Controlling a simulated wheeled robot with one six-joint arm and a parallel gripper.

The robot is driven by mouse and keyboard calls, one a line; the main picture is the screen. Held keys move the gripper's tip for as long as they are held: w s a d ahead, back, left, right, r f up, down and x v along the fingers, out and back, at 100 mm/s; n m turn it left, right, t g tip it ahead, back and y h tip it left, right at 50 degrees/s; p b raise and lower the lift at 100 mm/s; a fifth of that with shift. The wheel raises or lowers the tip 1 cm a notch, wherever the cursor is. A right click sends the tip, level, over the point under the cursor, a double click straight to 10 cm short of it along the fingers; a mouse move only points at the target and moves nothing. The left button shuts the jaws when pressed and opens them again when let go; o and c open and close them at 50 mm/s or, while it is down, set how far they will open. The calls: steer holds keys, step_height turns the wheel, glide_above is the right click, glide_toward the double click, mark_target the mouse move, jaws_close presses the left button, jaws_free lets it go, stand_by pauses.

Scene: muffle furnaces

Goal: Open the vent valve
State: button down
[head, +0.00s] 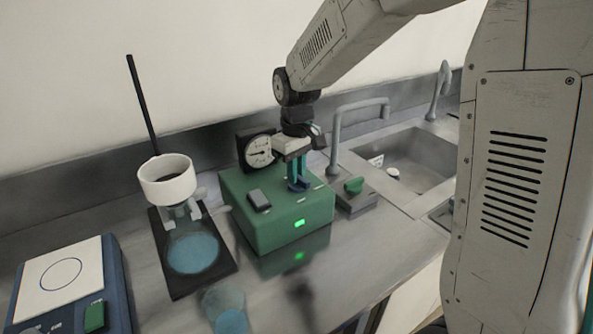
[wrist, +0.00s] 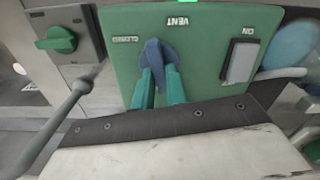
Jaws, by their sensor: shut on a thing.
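The vent valve is a dark blue knob (wrist: 153,55) on top of the green box (wrist: 115,78), between the labels VENT and CLOSED in the wrist view. Its pointed end is toward the CLOSED side or near the middle; the exact angle is hard to tell. My gripper (wrist: 158,85), with teal fingers, is shut on the knob. In the head view my gripper (head: 298,178) reaches down onto the right part of the green box (head: 275,228), and the knob (head: 298,186) shows at its fingertips.
A grey rocker switch (head: 259,200) marked ON sits on the box, with a round gauge (head: 259,151) behind. Right are a green-knobbed grey block (head: 355,200), a tap (head: 338,135) and a sink (head: 415,165).

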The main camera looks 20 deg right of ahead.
steer(key=shift+w+r+m, duration=0.1)
steer(key=shift+m, duration=1)
steer(key=c, duration=1.4)
jaws_free()
steer(key=shift+c, duration=0.2)
step_height(320, 180, up, 8)
steer(key=shift+f, duration=0.1)
